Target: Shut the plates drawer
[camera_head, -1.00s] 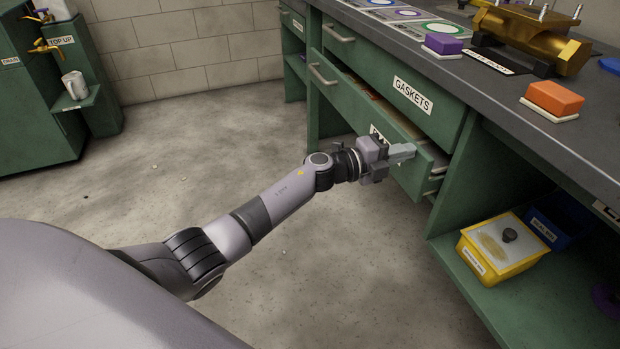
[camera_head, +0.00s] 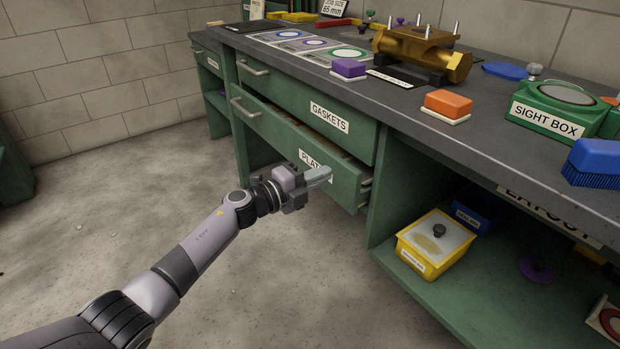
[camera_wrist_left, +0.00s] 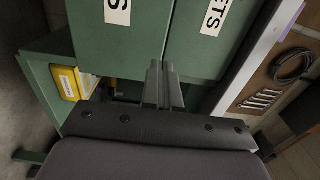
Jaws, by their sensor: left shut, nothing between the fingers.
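The plates drawer (camera_head: 275,130) is the green lower drawer under the gaskets drawer (camera_head: 350,138). It is partly open: its front stands out from the cabinet, and a strip of its inside and its right side rail show. Its label is partly hidden by my left gripper (camera_head: 320,176), which is shut and empty in front of the drawer front's right part. Whether it touches the front cannot be told. In the left wrist view, the shut fingers (camera_wrist_left: 163,85) point toward the plates drawer front (camera_wrist_left: 115,45), beside the gaskets front (camera_wrist_left: 200,60). My right gripper is out of view.
The grey worktop (camera_head: 400,110) above holds a brass block (camera_head: 420,50), purple and orange blocks and a green sight box (camera_head: 560,110). A yellow bin (camera_head: 435,243) stands on the open lower shelf at right. The concrete floor before the drawers is clear.

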